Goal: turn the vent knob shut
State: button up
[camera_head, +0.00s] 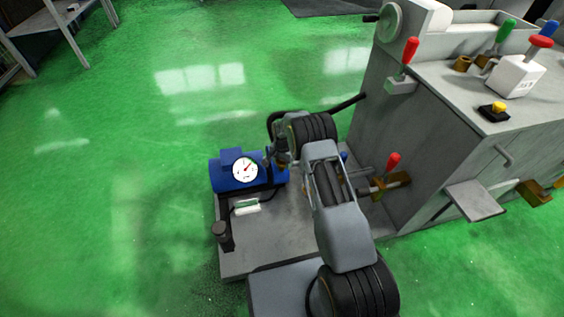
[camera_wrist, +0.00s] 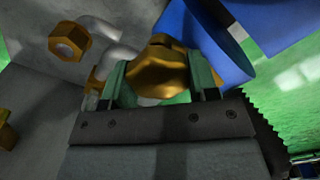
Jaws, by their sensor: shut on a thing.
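In the wrist view, a faceted brass knob (camera_wrist: 158,76), which I take to be the vent knob, sits between the green-lined fingers of my gripper (camera_wrist: 160,82). The fingers are shut on its two sides. Behind it is the blue body (camera_wrist: 222,48) of the compressor. In the head view the blue compressor (camera_head: 228,172) has a round white gauge (camera_head: 245,169) with a red needle. My gripper reaches down at its right end. The knob and fingertips cannot be made out there, and I cannot tell how far the knob is turned.
A brass hex fitting (camera_wrist: 69,41) on a bent grey pipe (camera_wrist: 101,33) lies close to the left of the held knob. The grey grinder cabinet (camera_head: 440,150) with a red-handled lever (camera_head: 393,162) stands right of my arm. Open green floor (camera_head: 130,130) lies left.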

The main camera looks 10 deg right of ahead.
jog(key=shift+s+m, duration=0.1)
jog(key=shift+m, duration=1.8)
jog(key=o, duration=0.9)
jog(key=shift+o, duration=0.2)
jog(key=shift+r, duration=0.15)
notch_tip(320, 180, up, 14)
jog(key=p, duration=0.5)
jog(key=shift+f, duration=0.2)
